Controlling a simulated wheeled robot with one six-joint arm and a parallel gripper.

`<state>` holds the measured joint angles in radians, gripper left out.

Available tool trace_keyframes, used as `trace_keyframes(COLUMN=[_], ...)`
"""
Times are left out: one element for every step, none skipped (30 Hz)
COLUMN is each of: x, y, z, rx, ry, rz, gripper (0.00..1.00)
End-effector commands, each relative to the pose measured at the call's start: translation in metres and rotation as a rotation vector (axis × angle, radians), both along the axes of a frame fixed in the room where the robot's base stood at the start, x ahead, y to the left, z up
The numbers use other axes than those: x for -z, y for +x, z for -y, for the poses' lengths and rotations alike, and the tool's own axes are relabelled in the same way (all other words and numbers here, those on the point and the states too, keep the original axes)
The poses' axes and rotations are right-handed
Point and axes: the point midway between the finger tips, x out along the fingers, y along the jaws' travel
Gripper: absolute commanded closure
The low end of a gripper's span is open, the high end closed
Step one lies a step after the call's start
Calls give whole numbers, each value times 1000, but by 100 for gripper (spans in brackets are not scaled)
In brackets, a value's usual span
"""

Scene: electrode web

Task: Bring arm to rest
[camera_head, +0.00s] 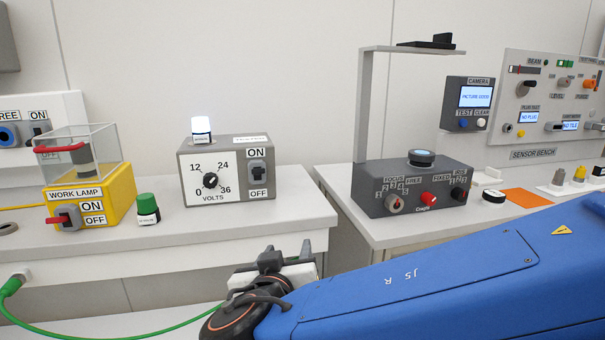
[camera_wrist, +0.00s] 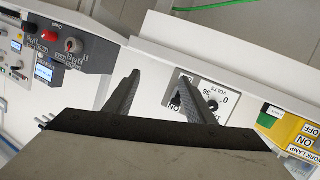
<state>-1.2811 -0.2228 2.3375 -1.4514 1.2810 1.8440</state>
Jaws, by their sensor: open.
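My blue arm (camera_head: 430,275) reaches in from the right of the head view, low in front of the benches. My gripper (camera_wrist: 160,88) shows in the wrist view with its two dark fingers spread apart and nothing between them. In the head view the gripper end (camera_head: 275,262) is in front of the left bench's front edge, partly hidden by my wrist. The wrist view is turned roughly upside down. Behind the fingers it shows the bench edge and the grey volts box (camera_wrist: 212,100). No touch with any object shows.
The left bench (camera_head: 150,240) holds a yellow work lamp box (camera_head: 90,205), a green-capped piece (camera_head: 147,207) and the volts box (camera_head: 228,172). The right bench holds a dark camera stand (camera_head: 412,187) and a sensor panel (camera_head: 555,100). A green cable (camera_head: 120,333) hangs at lower left.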

Motion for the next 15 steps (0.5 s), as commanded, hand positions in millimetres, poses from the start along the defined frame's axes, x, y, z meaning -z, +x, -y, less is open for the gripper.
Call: trace_keyframes(x=[4,8,13,16,20,25,28,32,37,41,44,49,52,55,60], y=[8,11,15,17,18,20,21,21,21,20,19,17,16,14,11], z=[23,36,52,64,75,90,102,113,128,138,148,162,171,180,192], rx=[41,62,89,108,124,147,163,179,196,209,221,236,246,255,265], ry=[-20,-36,-55,-68,-80,-95,-104,-114,-125,-132,-139,-146,-149,-153,-156], rz=[-36,-60,-94,-119,-146,-180,-206,-234,-269,-297,-323,-359,-385,-411,-447], gripper=[50,50,50,50,50,50,50,50,50,50,50,50,50,50,50])
